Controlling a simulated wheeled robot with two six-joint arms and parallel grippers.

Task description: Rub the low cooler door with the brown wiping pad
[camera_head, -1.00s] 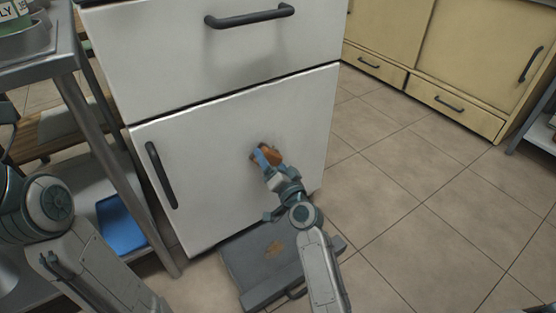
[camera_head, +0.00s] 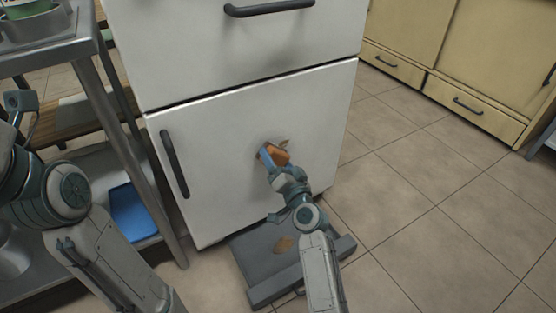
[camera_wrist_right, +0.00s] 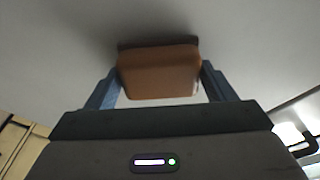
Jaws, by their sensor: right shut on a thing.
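The low cooler door (camera_head: 235,190) is a white panel with a dark upright handle (camera_head: 174,163) on its left side; it looks shut. My right gripper (camera_head: 270,156) is shut on the brown wiping pad (camera_head: 278,155) in front of the middle right of this door. In the right wrist view the pad (camera_wrist_right: 158,72) sits between two blue fingers, its far side at or very near the white surface. A dark patch or shadow lies behind it there. My left gripper (camera_head: 18,101) shows only partly at the left edge, away from the door; its jaws are unclear.
A dark grey platform (camera_head: 265,250) stands on the floor below the door, under my right arm. A metal shelf table (camera_head: 130,150) with a blue item (camera_head: 132,212) on its lower shelf is at left. Yellow cabinets (camera_head: 440,60) stand behind right. Tiled floor on the right is free.

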